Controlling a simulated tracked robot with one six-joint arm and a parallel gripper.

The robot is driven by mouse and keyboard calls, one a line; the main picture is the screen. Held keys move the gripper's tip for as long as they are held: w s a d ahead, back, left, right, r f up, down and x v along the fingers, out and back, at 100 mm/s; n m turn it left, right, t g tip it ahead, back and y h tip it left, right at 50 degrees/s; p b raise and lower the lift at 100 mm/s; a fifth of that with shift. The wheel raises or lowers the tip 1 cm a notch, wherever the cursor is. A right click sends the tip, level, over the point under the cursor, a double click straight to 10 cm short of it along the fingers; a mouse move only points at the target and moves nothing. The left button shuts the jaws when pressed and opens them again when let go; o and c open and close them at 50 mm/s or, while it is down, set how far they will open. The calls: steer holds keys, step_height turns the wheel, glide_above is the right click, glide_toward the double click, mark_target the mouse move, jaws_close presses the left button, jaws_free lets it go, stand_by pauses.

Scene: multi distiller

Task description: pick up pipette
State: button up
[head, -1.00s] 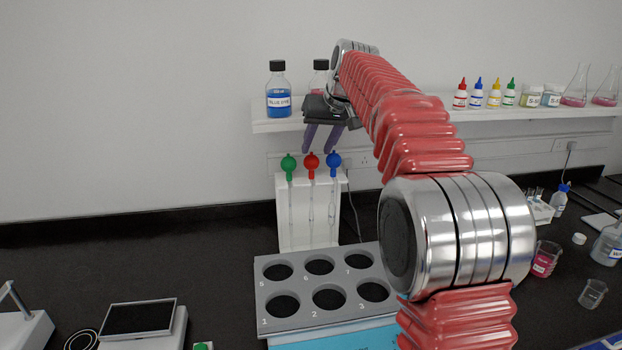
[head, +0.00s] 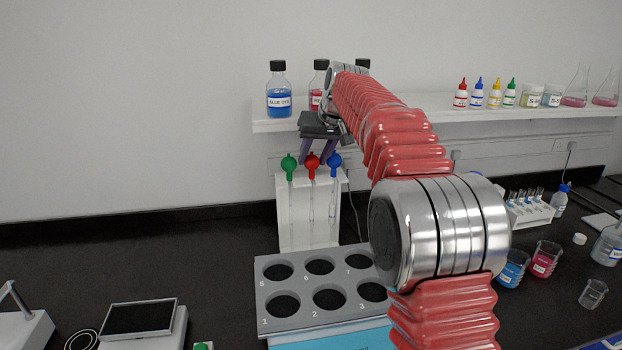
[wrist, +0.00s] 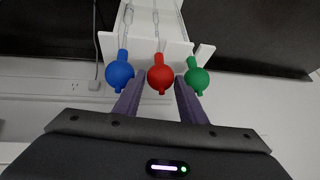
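Three pipettes hang in a white stand (head: 290,222): one with a green bulb (head: 289,163), one with a red bulb (head: 312,163) and one with a blue bulb (head: 334,160). My gripper (head: 318,158) is open above the stand, around the level of the bulbs. In the wrist view the purple fingers (wrist: 155,85) point toward the stand, with the red bulb (wrist: 160,76) between them. The blue bulb (wrist: 119,74) is outside one finger and the green bulb (wrist: 197,78) outside the other. I cannot tell whether the fingers touch any bulb.
A white wall shelf (head: 430,118) holds bottles, including a blue dye bottle (head: 279,92), behind the arm. A grey rack with round holes (head: 308,282) stands in front of the pipette stand. Beakers (head: 543,260) stand at the right.

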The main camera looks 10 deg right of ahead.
steer(key=shift+c, duration=0.3)
steer(key=shift+c, duration=1.1)
steer(key=shift+r, duration=0.15)
steer(key=shift+r, duration=0.5)
steer(key=shift+s, duration=4.1)
step_height(320, 180, up, 14)
steer(key=shift+f, duration=0.15)
steer(key=s, duration=0.7)
steer(key=shift+s, duration=0.2)
